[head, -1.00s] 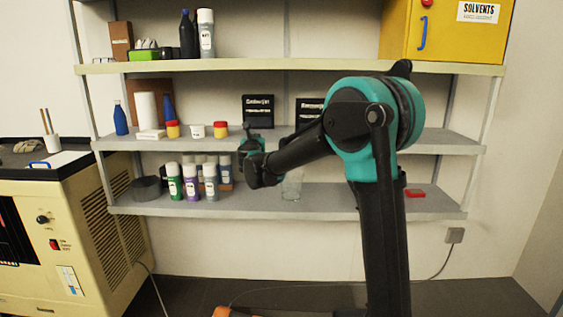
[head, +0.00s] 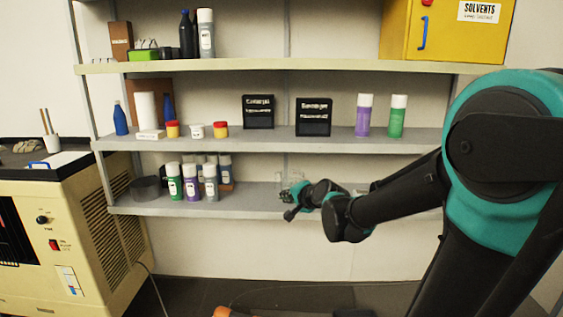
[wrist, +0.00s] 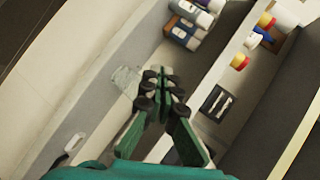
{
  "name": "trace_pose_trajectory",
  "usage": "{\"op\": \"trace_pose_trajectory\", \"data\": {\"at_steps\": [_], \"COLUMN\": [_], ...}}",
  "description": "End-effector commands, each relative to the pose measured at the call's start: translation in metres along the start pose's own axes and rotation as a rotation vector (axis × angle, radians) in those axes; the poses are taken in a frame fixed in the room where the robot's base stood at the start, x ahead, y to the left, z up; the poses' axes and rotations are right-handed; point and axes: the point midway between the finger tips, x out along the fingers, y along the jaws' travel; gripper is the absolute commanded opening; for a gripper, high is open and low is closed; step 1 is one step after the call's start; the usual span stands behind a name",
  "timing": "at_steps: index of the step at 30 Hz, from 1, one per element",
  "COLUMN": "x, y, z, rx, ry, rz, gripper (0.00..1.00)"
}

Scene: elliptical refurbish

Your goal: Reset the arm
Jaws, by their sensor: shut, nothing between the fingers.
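My teal and black arm reaches in from the right in the head view. My gripper (head: 287,197) is in front of the lower shelf (head: 250,207), right of the spray cans. In the wrist view my gripper (wrist: 162,75) has its green fingers together at the tips, with nothing between them. A clear glass container (wrist: 126,80) shows beside the fingertips there. In the head view my gripper partly hides the clear glass on the lower shelf.
Several spray cans (head: 191,182) and a dark round bowl (head: 146,189) stand on the lower shelf. The middle shelf holds two black boxes (head: 313,117), purple (head: 363,114) and green (head: 396,117) cans, and small jars. A yellow solvents cabinet (head: 450,30) is above.

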Motion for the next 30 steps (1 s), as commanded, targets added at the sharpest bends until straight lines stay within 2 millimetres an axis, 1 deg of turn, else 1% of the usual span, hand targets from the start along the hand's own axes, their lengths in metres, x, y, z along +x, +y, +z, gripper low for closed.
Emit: {"op": "trace_pose_trajectory", "data": {"at_steps": [1,2,3,5,6,8,9,12,15,18,21,30], "x": [-0.017,-0.026,-0.038,-0.058,-0.071,-0.093,-0.107,-0.142,-0.169,-0.187,-0.195,-0.195], "y": [0.032,0.051,0.075,0.112,0.135,0.170,0.191,0.237,0.269,0.289,0.296,0.297], "z": [0.005,0.009,0.013,0.020,0.024,0.029,0.033,0.040,0.046,0.050,0.051,0.051], "rx": [-0.101,-0.165,-0.242,-0.354,-0.421,-0.514,-0.572,-0.684,-0.757,-0.800,-0.817,-0.820], "ry": [-0.017,-0.031,-0.052,-0.088,-0.113,-0.155,-0.185,-0.258,-0.320,-0.363,-0.382,-0.385], "rz": [0.074,0.118,0.178,0.267,0.326,0.413,0.469,0.592,0.683,0.740,0.764,0.766], "gripper": [0.00,0.00,0.00,0.00,0.00,0.00,0.00,0.00,0.00,0.00,0.00,0.00]}}
